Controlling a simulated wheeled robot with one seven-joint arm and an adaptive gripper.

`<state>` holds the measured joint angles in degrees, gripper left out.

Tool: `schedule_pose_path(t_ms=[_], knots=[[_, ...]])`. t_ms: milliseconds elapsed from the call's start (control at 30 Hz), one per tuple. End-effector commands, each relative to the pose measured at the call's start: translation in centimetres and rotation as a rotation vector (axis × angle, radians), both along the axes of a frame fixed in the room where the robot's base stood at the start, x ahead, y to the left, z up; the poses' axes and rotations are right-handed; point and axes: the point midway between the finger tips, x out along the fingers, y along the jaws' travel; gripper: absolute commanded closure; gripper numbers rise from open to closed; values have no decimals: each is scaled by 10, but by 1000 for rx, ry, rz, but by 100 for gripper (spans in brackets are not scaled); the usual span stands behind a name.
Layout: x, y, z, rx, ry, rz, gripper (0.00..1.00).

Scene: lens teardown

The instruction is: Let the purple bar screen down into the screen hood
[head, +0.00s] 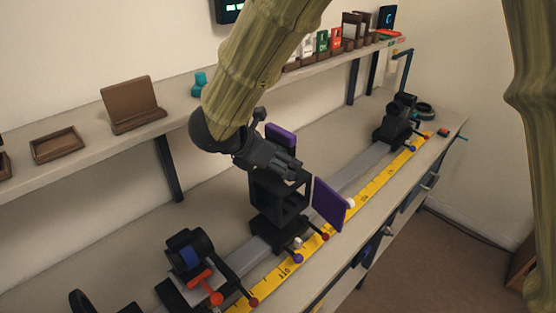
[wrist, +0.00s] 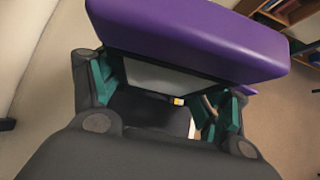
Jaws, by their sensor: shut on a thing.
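The purple bar screen (wrist: 190,40) fills the top of the wrist view as a thick purple bar with a pale grey panel below it. In the head view, purple shows behind my gripper (head: 287,168) and as a flat purple piece (head: 328,203) to its lower right. My gripper, with teal finger pads in the wrist view (wrist: 165,100), is shut on the screen. The screen hood (head: 262,196), a black open box on a rail carriage, stands directly below my gripper. My gripper hides its top, so I cannot tell whether the screen has entered it.
The hood's carriage sits on a grey rail (head: 352,168) beside a yellow scale (head: 375,184). A lens holder with orange parts (head: 190,258) stands nearer on the rail, and another black holder (head: 396,122) farther off. A shelf (head: 90,150) with wooden stands runs along the wall.

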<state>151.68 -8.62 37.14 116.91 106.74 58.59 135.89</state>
Motion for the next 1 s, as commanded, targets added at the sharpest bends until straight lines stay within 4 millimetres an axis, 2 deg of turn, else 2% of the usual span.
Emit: schedule_pose_path(t_ms=[1000], knots=[[0, 0, -11, 0, 0, 0, 94]])
